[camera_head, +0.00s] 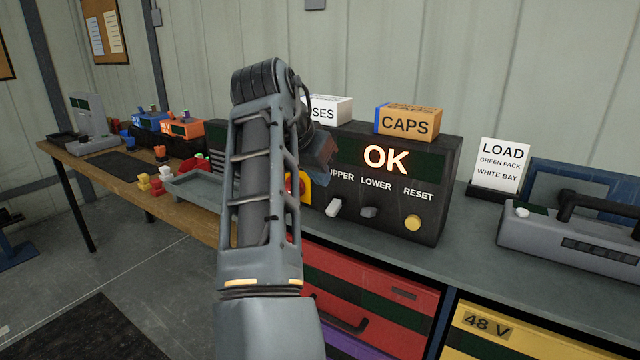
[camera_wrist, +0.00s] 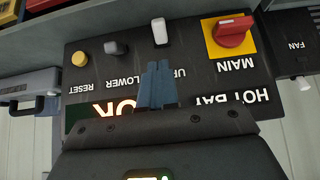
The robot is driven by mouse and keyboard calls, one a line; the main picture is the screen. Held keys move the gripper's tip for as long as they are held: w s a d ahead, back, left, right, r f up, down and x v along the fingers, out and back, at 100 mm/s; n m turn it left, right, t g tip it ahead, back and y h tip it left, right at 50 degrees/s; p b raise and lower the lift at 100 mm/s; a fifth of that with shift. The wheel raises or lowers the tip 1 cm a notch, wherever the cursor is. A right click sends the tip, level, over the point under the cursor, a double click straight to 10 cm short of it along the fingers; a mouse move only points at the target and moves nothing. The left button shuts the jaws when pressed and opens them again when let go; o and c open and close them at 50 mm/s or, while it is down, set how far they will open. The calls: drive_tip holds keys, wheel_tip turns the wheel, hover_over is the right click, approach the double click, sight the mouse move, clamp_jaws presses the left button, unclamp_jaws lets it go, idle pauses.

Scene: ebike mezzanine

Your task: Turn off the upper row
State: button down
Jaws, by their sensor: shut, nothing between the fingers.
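A black control panel (camera_head: 436,160) stands on the bench with a lit "OK" display. The white UPPER lever (camera_head: 334,207) juts out and down from its front; it also shows in the wrist view (camera_wrist: 159,31), upside down. The grey LOWER lever (camera_head: 369,212) is beside it and looks shorter in the wrist view (camera_wrist: 116,47). My gripper (camera_wrist: 160,63) is shut and empty. Its fingertips are over the UPPER label, just on the label side of the lever's base. I cannot tell whether they touch the panel.
A yellow RESET button (camera_head: 413,222) is right of LOWER. A red MAIN rotary switch (camera_wrist: 233,31) on a yellow plate is close on the other side of UPPER. A CAPS box (camera_head: 408,121) and a white box (camera_head: 332,108) sit on top. Bench space in front is clear.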

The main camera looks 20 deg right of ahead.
drive_tip(key=b+v, duration=0.1)
drive_tip(key=v, duration=0.6)
drive_tip(key=shift+s, duration=0.15)
drive_tip(key=shift+r, duration=0.1)
